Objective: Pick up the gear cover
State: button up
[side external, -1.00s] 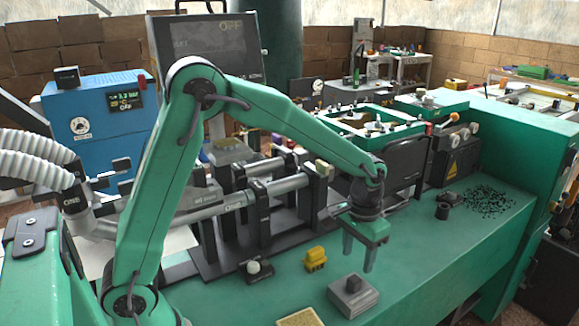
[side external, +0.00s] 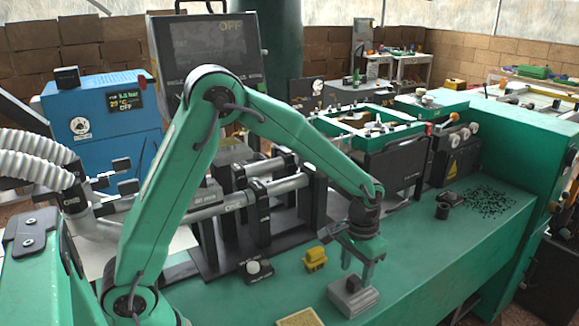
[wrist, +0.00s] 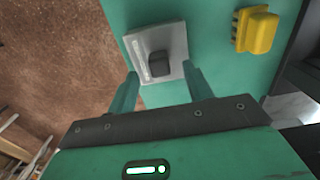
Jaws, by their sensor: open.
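I take the gear cover to be the grey square plate with a raised darker block on top (side external: 353,298), lying on the green bench top near its front edge. In the wrist view the gear cover (wrist: 172,41) lies just beyond and between my fingertips, with its dark block (wrist: 159,64) in the middle. My gripper (side external: 356,277) is open and points down just above the gear cover; it also shows in the wrist view (wrist: 161,72). Nothing is held. I cannot tell whether a fingertip touches the cover.
A yellow ribbed piece (side external: 316,258) stands left of the cover, also in the wrist view (wrist: 256,31). A dark block with a white knob (side external: 255,269) is farther left. A tan square (side external: 300,318) lies at the front edge.

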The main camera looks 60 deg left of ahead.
aim_at(355, 278)
jog(key=shift+f, duration=1.75)
grip_shut()
jog(key=shift+r, duration=0.2)
jog(key=shift+r, duration=0.55)
jog(key=r, duration=0.3)
jog(key=shift+s+d+r, duration=0.1)
jog(key=shift+s+d, duration=0.15)
jog(key=shift+d, duration=0.15)
jog(key=s+d+r, duration=0.6)
jog(key=s+d, duration=0.1)
jog(key=d, duration=0.1)
jog(key=shift+s+r, duration=0.15)
jog(key=shift+r, duration=0.05)
